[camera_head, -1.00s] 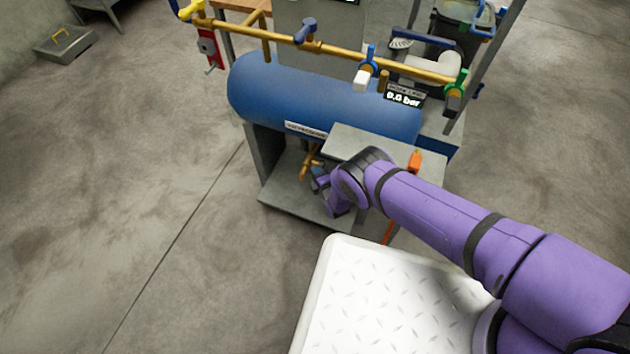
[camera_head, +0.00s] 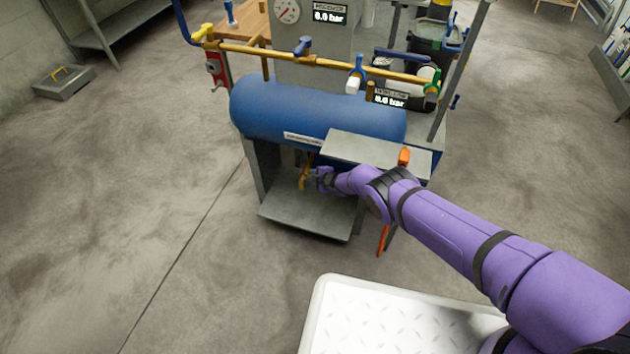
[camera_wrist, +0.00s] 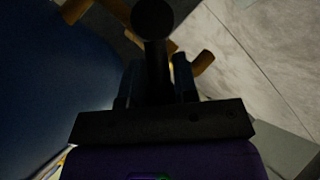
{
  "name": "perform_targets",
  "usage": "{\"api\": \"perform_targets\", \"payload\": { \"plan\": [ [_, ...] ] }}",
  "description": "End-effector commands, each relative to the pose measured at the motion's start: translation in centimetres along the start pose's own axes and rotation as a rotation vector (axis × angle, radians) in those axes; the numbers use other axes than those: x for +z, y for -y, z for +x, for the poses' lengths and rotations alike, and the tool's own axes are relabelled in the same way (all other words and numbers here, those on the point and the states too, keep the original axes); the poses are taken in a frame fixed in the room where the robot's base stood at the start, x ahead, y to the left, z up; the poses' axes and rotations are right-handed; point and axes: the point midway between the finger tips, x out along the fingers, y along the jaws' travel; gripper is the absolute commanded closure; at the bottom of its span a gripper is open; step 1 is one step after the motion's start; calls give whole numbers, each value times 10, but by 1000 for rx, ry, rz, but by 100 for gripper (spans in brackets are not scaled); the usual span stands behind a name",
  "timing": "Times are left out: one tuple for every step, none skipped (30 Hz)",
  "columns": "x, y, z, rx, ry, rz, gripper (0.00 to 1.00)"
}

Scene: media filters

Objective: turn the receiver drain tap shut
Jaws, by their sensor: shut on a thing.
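The receiver is a blue horizontal tank (camera_head: 285,108) on a grey stand in the head view. Its brass drain pipe with the tap (camera_head: 304,180) hangs below the tank, over the stand's lower plate. My gripper (camera_head: 318,178) is at the tap from the right, below the tank, and is shut on the tap's handle. In the wrist view my gripper's two blue fingers (camera_wrist: 156,80) stand either side of a dark stem with a round end. Brass pipe (camera_wrist: 201,63) shows just beyond them. The handle is mostly hidden and dark, so its angle cannot be told.
A grey shelf plate (camera_head: 375,152) juts out above my forearm. An orange-handled part (camera_head: 383,239) hangs close beside my arm. A brass pipe with coloured valves (camera_head: 330,58) runs above the tank. The display (camera_head: 390,98) reads 0.0 bar.

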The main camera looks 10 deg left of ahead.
Motion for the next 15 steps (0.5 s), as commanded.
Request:
{"api": "perform_targets", "payload": {
  "plan": [
    [0, -1, 0, -7, -2, 7, 100],
    [0, -1, 0, -11, -4, 11, 100],
    [0, -2, 0, -16, -6, 17, 100],
    [0, -2, 0, -20, -7, 20, 100],
    [0, -2, 0, -23, -7, 24, 100],
    [0, -2, 0, -26, -8, 27, 100],
    [0, -2, 0, -29, -9, 28, 100],
    [0, -2, 0, -30, -10, 31, 100],
    [0, -3, 0, -32, -10, 34, 100],
    [0, -3, 0, -33, -11, 34, 100],
    [0, -3, 0, -34, -11, 34, 100],
    [0, -3, 0, -35, -11, 35, 100],
    [0, -3, 0, -35, -11, 35, 100],
    [0, -3, 0, -36, -11, 36, 100],
    [0, -3, 0, -36, -12, 36, 100]
  ]
}}
